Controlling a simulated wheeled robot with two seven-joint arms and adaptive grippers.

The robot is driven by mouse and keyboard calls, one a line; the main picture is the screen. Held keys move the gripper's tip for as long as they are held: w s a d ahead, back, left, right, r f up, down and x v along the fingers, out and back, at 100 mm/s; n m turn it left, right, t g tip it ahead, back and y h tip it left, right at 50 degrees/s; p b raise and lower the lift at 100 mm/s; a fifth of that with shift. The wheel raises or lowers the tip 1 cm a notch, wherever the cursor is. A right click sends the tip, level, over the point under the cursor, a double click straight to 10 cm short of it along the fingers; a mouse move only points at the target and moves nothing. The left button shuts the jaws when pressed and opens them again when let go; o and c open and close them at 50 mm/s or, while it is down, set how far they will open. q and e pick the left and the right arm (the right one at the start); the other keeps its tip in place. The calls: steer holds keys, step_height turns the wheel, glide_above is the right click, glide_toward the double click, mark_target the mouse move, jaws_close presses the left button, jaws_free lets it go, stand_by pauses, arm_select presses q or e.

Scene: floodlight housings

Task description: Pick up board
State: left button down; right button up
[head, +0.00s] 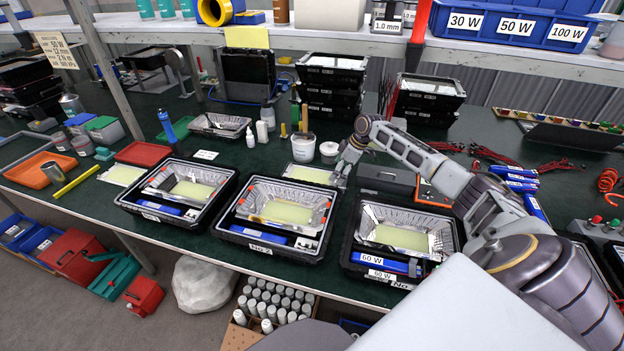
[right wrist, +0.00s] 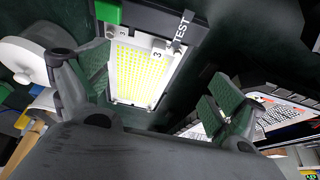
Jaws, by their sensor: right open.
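A yellow LED board (right wrist: 145,75) with a white edge lies in a dark fixture marked TEST in the right wrist view, between and beyond my right fingers. In the head view a pale yellow board (head: 310,174) lies at the middle of the bench, just left of my right gripper (head: 345,163). My right gripper is open and empty; its green-padded fingers (right wrist: 158,78) stand apart with the board showing in the gap. I cannot tell whether a finger touches the fixture. My left gripper is not in view.
Three black housings with boards stand along the front: left (head: 150,212), middle (head: 275,252) marked No 2, and right (head: 352,262) marked 60 W. Another board (head: 122,174) lies far left.

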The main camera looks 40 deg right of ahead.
steer(key=shift+f, duration=0.2)
steer(key=shift+d+x, duration=0.2)
steer(key=shift+x, duration=2.4)
steer(key=shift+w, duration=0.1)
steer(key=shift+c, duration=0.2)
steer(key=shift+r, duration=0.1)
steer(key=c, duration=1.9)
